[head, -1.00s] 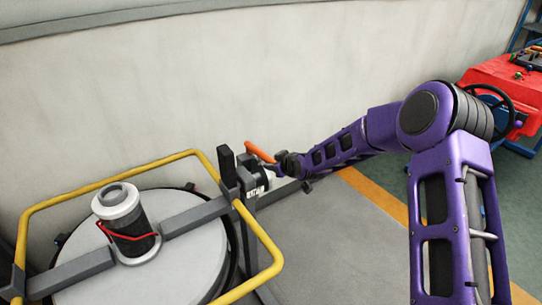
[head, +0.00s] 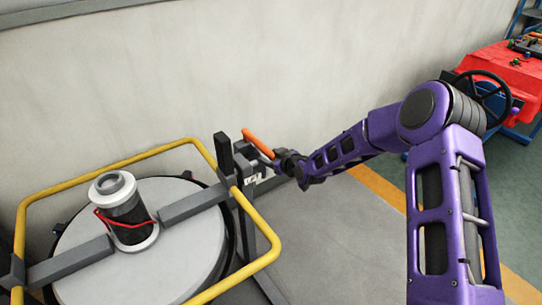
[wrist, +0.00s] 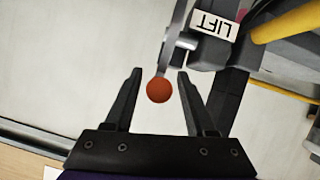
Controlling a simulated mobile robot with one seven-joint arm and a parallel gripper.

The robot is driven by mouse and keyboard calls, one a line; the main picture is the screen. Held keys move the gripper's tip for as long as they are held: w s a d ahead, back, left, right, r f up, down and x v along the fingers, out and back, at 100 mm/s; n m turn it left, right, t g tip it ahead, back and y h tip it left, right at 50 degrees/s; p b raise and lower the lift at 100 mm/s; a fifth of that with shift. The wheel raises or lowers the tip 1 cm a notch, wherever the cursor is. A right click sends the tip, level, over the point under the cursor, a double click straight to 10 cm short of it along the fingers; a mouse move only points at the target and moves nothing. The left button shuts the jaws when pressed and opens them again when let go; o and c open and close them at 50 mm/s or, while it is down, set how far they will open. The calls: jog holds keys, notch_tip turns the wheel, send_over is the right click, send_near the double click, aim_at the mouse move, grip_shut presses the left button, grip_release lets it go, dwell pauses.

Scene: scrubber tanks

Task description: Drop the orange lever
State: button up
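The orange lever (head: 258,143) has an orange grip and sits beside the dark post at the right side of the tank frame, slanting up to the left in the head view. In the wrist view the lever's round orange end (wrist: 159,90) lies between my gripper's fingers, with a grey shaft behind it. My gripper (wrist: 158,78) is open, with a gap on both sides of the orange end. In the head view my gripper (head: 277,160) is at the lever's lower right; its fingers are small there.
A label reading LIFT (wrist: 213,25) is on the grey bracket beside the lever. The yellow rail (head: 262,232) surrounds the round tank lid (head: 150,270). A pale wall (head: 290,70) stands behind. Grey floor (head: 330,240) is clear to the right.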

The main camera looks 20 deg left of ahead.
jog(key=shift+r, duration=0.15)
jog(key=p+v, duration=0.2)
jog(key=v, duration=1.5)
jog(key=shift+s+d, duration=0.15)
